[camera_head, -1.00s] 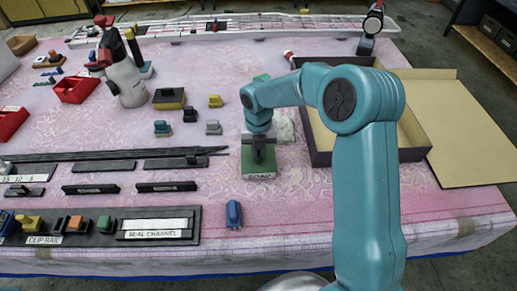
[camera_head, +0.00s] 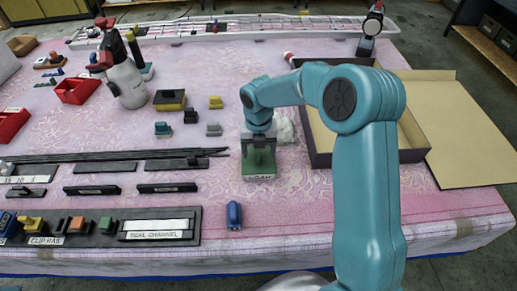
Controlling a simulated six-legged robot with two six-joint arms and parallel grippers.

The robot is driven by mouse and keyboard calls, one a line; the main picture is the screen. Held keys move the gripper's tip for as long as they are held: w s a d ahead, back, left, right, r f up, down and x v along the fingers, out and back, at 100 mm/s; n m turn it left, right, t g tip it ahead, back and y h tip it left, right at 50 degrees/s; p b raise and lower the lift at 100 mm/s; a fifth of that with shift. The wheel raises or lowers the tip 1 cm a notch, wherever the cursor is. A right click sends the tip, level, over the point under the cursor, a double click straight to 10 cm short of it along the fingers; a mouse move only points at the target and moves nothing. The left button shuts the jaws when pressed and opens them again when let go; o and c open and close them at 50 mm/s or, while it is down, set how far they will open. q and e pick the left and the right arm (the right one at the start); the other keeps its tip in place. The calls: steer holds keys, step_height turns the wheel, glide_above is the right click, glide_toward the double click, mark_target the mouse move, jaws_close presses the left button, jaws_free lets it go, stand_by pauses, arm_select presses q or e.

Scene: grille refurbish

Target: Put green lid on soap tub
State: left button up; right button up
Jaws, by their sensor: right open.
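The soap tub (camera_head: 258,178), with a white SOAP label on its front, stands on the table just left of the cardboard tray. A green surface (camera_head: 254,163) shows at its top; I take it for the green lid, but I cannot tell whether it is fully seated. My right gripper (camera_head: 259,147) is open, pointing down directly above the green top. Whether its fingers touch the green top is too small to tell. My left gripper is not in view.
A whitish crumpled thing (camera_head: 286,130) lies beside my right gripper. The open box (camera_head: 318,159) stands right of it. A blue block (camera_head: 234,215) sits in front.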

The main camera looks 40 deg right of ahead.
steer(key=shift+r+p, duration=2.35)
steer(key=shift+r, duration=0.7)
steer(key=shift+a+f, duration=0.1)
